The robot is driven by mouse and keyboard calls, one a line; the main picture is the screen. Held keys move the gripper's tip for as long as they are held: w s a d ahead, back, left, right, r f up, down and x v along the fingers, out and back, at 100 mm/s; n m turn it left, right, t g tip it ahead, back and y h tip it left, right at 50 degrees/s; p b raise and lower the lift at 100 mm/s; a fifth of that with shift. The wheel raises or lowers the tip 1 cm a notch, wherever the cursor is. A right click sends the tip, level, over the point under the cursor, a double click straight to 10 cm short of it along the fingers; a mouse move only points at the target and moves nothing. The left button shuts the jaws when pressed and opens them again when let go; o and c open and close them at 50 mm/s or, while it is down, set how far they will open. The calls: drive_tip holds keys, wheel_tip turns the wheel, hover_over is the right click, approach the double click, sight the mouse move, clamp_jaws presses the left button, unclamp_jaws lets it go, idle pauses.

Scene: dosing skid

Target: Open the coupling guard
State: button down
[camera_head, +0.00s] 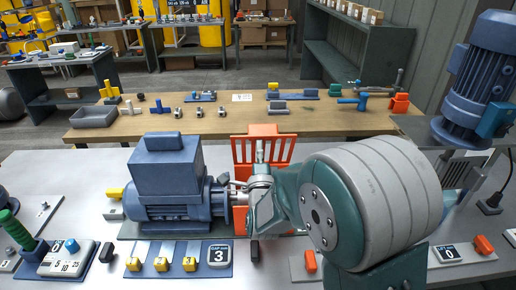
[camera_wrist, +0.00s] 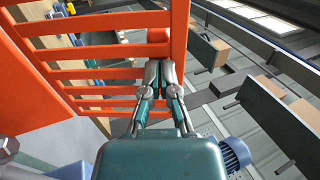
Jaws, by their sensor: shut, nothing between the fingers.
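The orange coupling guard (camera_head: 242,150) has a slatted panel standing up behind the shaft line, right of the blue motor (camera_head: 165,180). The motor's shaft end and coupling (camera_head: 222,192) show uncovered beside it. In the wrist view the guard (camera_wrist: 95,74) fills the upper left, with slats, a solid side panel and a right-hand bar. My gripper (camera_wrist: 160,65) is shut and empty, its fingertips close to the right-hand bar, just below an orange knob (camera_wrist: 157,35). I cannot tell whether they touch the guard. In the head view my wrist and arm hide part of the guard and the coupling's right side.
A wooden bench (camera_head: 210,125) with small tools stands behind. A large blue motor (camera_head: 481,90) rises at right.

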sight(258, 126)
drive_tip(key=shift+w+r, duration=0.1)
drive_tip(key=shift+w, duration=0.1)
drive_tip(key=shift+d, duration=0.1)
drive_tip(key=shift+w+r+g, duration=0.5)
drive_tip(key=shift+w+g, duration=0.1)
drive_tip(key=shift+w, duration=0.1)
drive_tip(key=shift+w+r+g, duration=0.25)
drive_tip(key=shift+w+g, duration=0.35)
drive_tip(key=shift+w, duration=0.15)
drive_tip(key=shift+w+r+g, duration=0.2)
drive_tip(key=shift+w+g, duration=0.4)
drive_tip(key=shift+w, duration=0.1)
drive_tip(key=shift+w+r+g, duration=0.1)
drive_tip(key=shift+w+g, duration=0.2)
drive_tip(key=shift+w, duration=0.9)
drive_tip(key=shift+s, duration=0.1)
